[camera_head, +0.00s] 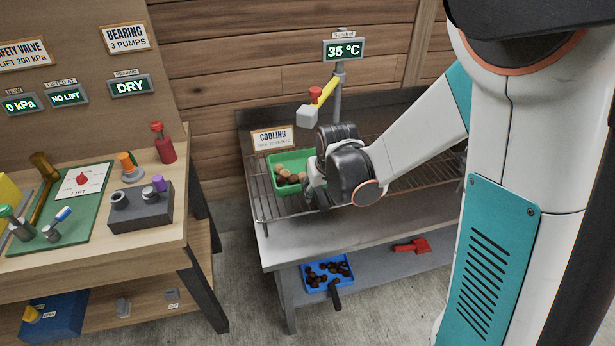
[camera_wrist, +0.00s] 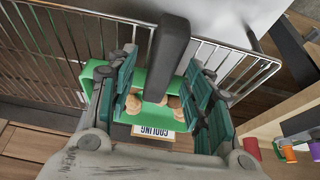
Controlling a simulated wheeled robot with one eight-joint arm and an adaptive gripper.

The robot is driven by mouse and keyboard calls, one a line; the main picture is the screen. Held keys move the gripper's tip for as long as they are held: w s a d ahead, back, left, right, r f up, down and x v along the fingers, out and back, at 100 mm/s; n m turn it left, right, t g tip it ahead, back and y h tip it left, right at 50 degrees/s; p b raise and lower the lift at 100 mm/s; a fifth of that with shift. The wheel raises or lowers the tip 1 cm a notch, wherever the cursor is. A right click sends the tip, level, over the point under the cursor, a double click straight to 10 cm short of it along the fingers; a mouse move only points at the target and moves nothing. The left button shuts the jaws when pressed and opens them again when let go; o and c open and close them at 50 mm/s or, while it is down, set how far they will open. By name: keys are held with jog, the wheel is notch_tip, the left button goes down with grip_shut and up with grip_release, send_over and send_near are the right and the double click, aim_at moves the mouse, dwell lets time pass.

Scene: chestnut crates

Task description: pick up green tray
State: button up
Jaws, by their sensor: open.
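The green tray (camera_head: 290,157) holds several brown chestnuts and sits on the wire cooling rack (camera_head: 262,203), by the COOLING sign. My gripper (camera_head: 313,182) is at the tray's right side in the head view and hides part of it. In the wrist view my gripper (camera_wrist: 160,92) is open, with a teal-padded finger on each side. The green tray (camera_wrist: 155,82) and some chestnuts show between and beyond the fingers. A dark bar (camera_wrist: 168,50), which looks like a handle, stands between the fingers. I cannot tell whether the fingers touch it.
A COOLING sign (camera_head: 272,139) stands behind the tray. A post with a 35 °C display (camera_head: 343,50) and a yellow arm (camera_head: 328,86) rises close by. A blue tray (camera_head: 306,278) of dark chestnuts and a red tool (camera_head: 410,246) lie on the lower shelf. A workbench (camera_head: 172,228) stands left.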

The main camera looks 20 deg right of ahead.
jog(key=b+x, duration=0.1)
jog(key=x, duration=0.3)
jog(key=shift+w, duration=0.1)
jog(key=shift+f+b, duration=0.15)
jog(key=shift+b, duration=0.25)
grip_shut()
